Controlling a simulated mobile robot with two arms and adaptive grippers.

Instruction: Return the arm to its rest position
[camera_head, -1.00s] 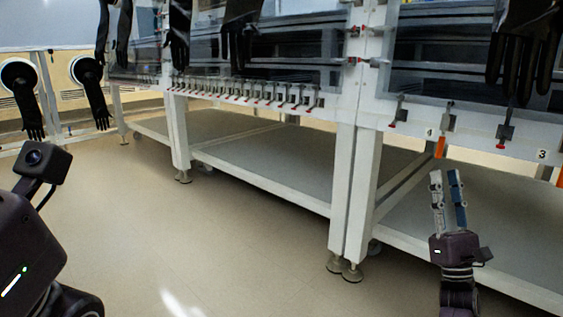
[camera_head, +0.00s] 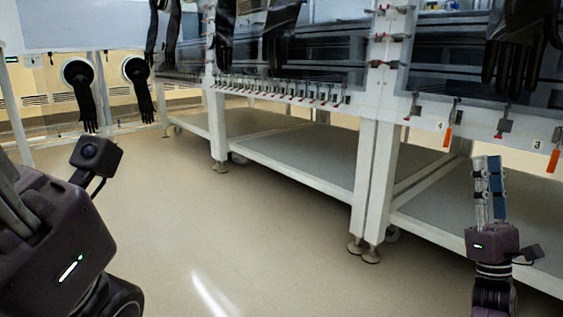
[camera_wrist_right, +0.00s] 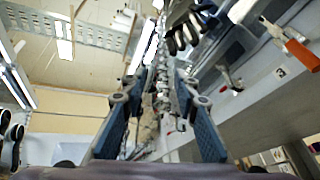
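My right gripper (camera_head: 488,163) is upright at the right of the head view, in front of the glovebox row's lower shelf. Its two fingers look close together from that side. In the right wrist view (camera_wrist_right: 155,90) they stand apart with a clear gap and nothing held between them. My left arm (camera_head: 60,235) fills the lower left of the head view, with its wrist camera (camera_head: 95,155) raised. Its fingers are cut off or hidden, so their opening does not show.
The glovebox row (camera_head: 378,165) runs from the back left to the right, with black gloves (camera_head: 515,55) hanging from it. Orange-red handles (camera_head: 553,161) hang close above my right gripper. The lower shelf (camera_head: 300,155) is bare. The floor (camera_head: 230,240) in the middle is clear.

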